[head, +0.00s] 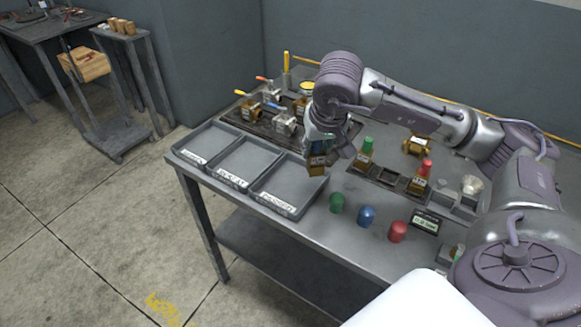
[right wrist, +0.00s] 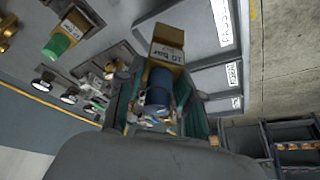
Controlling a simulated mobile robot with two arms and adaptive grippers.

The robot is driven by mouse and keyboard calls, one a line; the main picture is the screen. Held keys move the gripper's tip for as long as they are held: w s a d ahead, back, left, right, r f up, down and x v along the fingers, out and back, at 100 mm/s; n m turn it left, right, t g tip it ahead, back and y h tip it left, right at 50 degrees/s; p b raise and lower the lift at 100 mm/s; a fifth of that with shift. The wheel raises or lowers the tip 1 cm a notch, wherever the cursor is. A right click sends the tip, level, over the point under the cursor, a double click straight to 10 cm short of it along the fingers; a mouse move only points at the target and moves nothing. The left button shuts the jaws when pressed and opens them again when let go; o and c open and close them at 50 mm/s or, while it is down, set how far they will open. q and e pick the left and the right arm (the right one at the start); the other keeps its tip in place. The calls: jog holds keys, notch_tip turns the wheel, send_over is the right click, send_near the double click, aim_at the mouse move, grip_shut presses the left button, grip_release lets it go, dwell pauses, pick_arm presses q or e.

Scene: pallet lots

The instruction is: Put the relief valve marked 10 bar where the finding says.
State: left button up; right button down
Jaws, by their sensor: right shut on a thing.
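My right gripper (head: 322,152) is shut on a brass relief valve (head: 317,167) with a blue cap; in the right wrist view its label on the valve (right wrist: 166,52) reads 10 bar. It holds the valve at the back right corner of the right-hand tray (head: 318,190). Three grey labelled trays stand in a row: left (head: 182,147), middle (head: 222,170) and right. Their labels are small; the right one seems to read PASSED. A small dark display (head: 425,222) shows green text too small to read. My left gripper is not in view.
A dark rack (head: 388,180) holds a green-capped valve (head: 365,155) and a red-capped valve (head: 420,182), with empty slots between. Green (head: 336,202), blue (head: 366,216) and red (head: 397,231) caps stand in front. Handled valves (head: 285,122) fill a board behind the trays.

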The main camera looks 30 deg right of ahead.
jog(key=w+a+f, duration=0.1)
jog(key=f, duration=0.1)
jog(key=w+a+f+p, duration=0.1)
jog(key=w+f, duration=0.1)
jog(key=w+a+f, duration=0.1)
jog(key=w+f, duration=0.1)
jog(key=shift+a+f+p, duration=0.15)
jog(key=shift+f+p, duration=0.25)
jog(key=shift+f, duration=0.4)
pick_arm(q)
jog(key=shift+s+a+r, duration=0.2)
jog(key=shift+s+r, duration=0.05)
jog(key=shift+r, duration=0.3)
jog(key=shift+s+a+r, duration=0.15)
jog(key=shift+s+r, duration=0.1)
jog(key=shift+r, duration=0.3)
pick_arm(e)
jog(key=shift+f, duration=0.1)
jog(key=c, duration=0.7)
grip_release()
jog(key=shift+c, duration=0.2)
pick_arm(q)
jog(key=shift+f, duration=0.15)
